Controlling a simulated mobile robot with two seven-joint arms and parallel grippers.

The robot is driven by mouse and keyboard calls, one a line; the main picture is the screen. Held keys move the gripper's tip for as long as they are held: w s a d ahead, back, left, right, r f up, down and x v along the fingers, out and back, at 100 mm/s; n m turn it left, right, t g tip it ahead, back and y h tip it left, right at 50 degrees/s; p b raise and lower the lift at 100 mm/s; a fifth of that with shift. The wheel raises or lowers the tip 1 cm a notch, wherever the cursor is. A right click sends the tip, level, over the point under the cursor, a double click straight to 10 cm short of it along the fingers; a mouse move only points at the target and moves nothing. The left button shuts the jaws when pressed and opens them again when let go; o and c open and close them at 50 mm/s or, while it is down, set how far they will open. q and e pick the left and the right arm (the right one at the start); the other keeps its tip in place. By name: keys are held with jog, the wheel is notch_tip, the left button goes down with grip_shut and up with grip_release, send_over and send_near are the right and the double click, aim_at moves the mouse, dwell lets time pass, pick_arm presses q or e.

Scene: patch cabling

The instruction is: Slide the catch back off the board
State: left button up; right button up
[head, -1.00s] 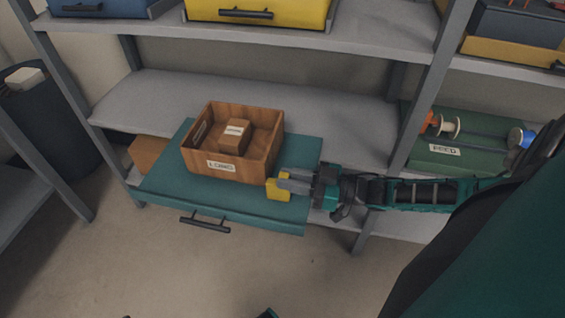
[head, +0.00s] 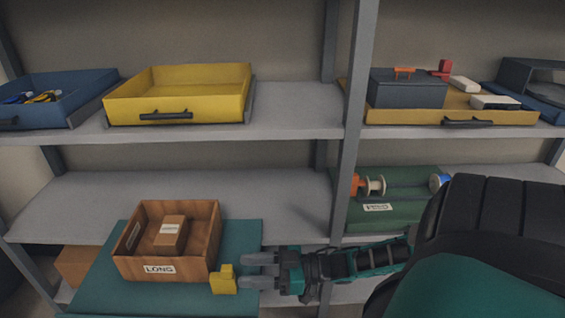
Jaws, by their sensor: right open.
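The catch is a small yellow stepped block (head: 222,281) on the teal board (head: 105,285), beside the right front corner of the wooden box (head: 205,257) labelled LONG. My right gripper (head: 242,271) reaches in from the right. Its two grey fingers are open and point at the catch, with the tips close to its right side. I cannot tell whether they touch it. My left gripper is out of view.
A smaller wooden block (head: 170,233) sits inside the box. A yellow tray (head: 180,100) and a blue tray (head: 65,100) stand on the shelf above. A shelf post (head: 350,130) rises behind my right arm. A green tray (head: 385,215) with spools is at right.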

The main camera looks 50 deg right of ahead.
jog(key=p+v, duration=0.1)
jog(key=v, duration=0.8)
jog(key=shift+d, duration=0.15)
jog(key=shift+s, duration=0.1)
